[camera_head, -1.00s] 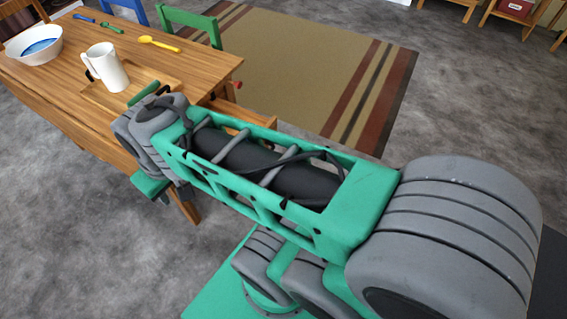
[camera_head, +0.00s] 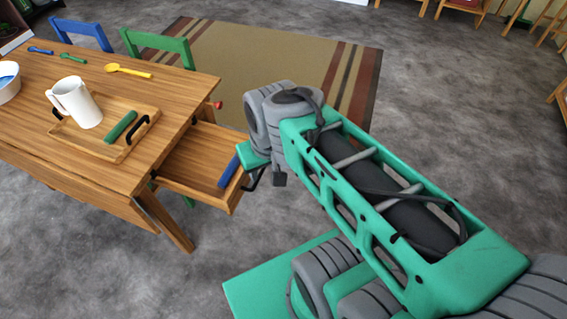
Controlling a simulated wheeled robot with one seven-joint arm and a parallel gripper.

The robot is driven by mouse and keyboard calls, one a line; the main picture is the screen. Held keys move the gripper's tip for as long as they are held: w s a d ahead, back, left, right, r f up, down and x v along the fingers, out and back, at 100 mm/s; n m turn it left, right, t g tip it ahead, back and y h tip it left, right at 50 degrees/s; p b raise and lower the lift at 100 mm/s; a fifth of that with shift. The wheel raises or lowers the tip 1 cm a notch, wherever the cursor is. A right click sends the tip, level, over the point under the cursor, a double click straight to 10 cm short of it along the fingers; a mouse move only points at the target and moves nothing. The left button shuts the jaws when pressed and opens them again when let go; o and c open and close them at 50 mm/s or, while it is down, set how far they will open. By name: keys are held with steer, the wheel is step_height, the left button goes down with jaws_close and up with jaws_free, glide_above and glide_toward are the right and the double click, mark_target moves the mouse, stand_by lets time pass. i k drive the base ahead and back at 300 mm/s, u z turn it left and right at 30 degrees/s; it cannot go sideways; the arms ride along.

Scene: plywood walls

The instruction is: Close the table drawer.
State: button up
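The wooden table (camera_head: 120,68) stands at the left in the head view. Its drawer (camera_head: 190,185) is pulled out from the table's right end, and its inside shows. A blue object (camera_head: 229,170) lies in the drawer along the front panel. A dark curved piece at the outer face of the front looks like the drawer's handle (camera_head: 254,181). My gripper (camera_head: 256,163) is at the drawer's front end, just outside it. Its green part is close to the front panel; I cannot tell whether it touches. The fingers are mostly hidden, so their opening does not show.
On the tabletop are a wooden tray (camera_head: 75,137) with a green object (camera_head: 120,127), a white mug (camera_head: 76,103), a bowl (camera_head: 8,84) and several utensils. Green (camera_head: 165,45) and blue (camera_head: 82,32) chairs stand behind. The floor in front of the table is clear.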

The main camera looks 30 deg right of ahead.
mark_target(194, 168)
steer(key=z, duration=0.05)
steer(key=i, duration=0.5)
steer(key=z, duration=1.35)
steer(key=k, duration=1.05)
steer(key=u, duration=1.5)
steer(key=i, duration=0.45)
steer(key=u, duration=0.05)
